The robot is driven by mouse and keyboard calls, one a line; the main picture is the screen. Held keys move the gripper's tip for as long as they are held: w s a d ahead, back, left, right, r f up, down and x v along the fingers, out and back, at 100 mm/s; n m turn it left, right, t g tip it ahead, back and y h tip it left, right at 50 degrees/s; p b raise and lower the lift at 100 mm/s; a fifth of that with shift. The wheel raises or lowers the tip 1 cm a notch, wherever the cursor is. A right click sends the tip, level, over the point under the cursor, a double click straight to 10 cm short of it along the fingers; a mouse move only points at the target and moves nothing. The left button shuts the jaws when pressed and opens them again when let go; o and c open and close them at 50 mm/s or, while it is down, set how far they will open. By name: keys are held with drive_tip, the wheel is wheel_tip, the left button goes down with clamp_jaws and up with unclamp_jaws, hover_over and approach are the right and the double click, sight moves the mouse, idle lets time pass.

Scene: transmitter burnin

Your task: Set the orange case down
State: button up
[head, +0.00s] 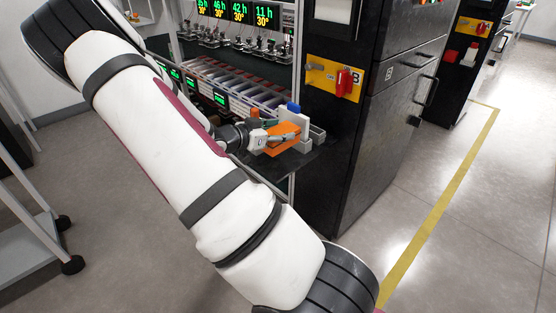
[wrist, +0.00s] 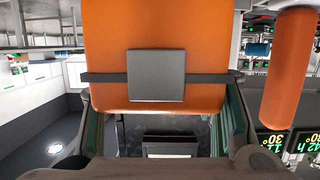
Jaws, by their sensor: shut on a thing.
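The orange case (head: 283,138) is at my gripper (head: 262,138) in the head view, over the black shelf (head: 285,172) beside the dark cabinet. In the wrist view the orange case (wrist: 205,60) fills the top middle, with a dark band and a grey square plate on its face. My gripper (wrist: 163,100) shows there with one finger at each side of the case's lower part, shut on it. I cannot tell whether the case touches the shelf; my gripper and the nearby grey parts hide its underside.
A grey holder (head: 317,133) and a blue-topped item (head: 293,108) stand close behind the case. An orange cylinder (wrist: 290,70) is at right in the wrist view. A rack with trays (head: 235,85) is behind; the tall black cabinet (head: 350,150) borders the right.

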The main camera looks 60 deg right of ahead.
wheel_tip(320, 180, down, 7)
drive_tip(key=shift+f+b, duration=0.15)
drive_tip(key=shift+b, duration=1.05)
drive_tip(key=o, duration=1.3)
drive_tip(key=shift+f, duration=0.1)
